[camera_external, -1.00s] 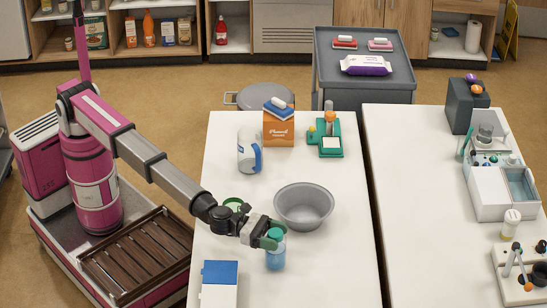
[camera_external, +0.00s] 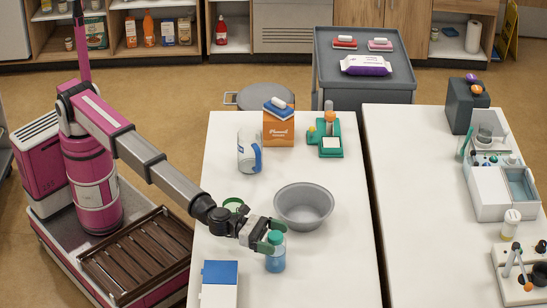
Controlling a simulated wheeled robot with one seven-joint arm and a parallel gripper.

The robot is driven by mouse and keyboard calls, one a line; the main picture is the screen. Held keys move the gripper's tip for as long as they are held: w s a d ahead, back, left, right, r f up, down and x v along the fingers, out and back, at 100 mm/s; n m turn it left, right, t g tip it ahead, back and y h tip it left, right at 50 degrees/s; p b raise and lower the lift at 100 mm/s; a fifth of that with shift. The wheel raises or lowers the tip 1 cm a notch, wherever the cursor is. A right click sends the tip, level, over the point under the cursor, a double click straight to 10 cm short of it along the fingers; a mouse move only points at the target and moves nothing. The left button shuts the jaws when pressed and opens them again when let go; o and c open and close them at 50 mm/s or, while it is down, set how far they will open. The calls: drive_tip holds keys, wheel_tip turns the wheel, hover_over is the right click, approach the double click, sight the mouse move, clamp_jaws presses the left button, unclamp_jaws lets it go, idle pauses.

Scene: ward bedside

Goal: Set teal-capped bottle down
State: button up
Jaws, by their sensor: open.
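The teal-capped bottle (camera_external: 275,261) has a clear blue body and stands upright on the near part of the white table (camera_external: 345,262). My gripper (camera_external: 270,241) is at the bottle's cap, reaching in from the left. Its jaws are open around or just beside the cap; the small view does not show whether a finger touches it. The far side of the bottle is hidden.
A grey bowl (camera_external: 304,207) stands just behind the bottle. A blue and white box (camera_external: 219,284) lies to the left. A white and blue container (camera_external: 248,150), an orange box (camera_external: 279,128) and a green holder (camera_external: 330,146) stand farther back. The table's right side is clear.

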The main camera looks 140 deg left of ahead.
drive_tip(key=shift+o, duration=0.5)
drive_tip(key=v, duration=1.1)
drive_tip(key=shift+s, duration=0.35)
drive_tip(key=w+a+r+n+g+y, duration=0.2)
drive_tip(key=w+r+y, duration=0.1)
drive_tip(key=w, duration=0.4)
wheel_tip(320, 180, down, 7)
drive_tip(key=shift+w+f, duration=0.1)
drive_tip(key=shift+f, duration=0.1)
drive_tip(key=x, duration=0.5)
drive_tip(key=shift+w+d+r, duration=0.1)
drive_tip(key=shift+d, duration=0.05)
drive_tip(key=c, duration=1.2)
drive_tip(key=shift+c, duration=0.4)
drive_tip(key=shift+r, duration=0.15)
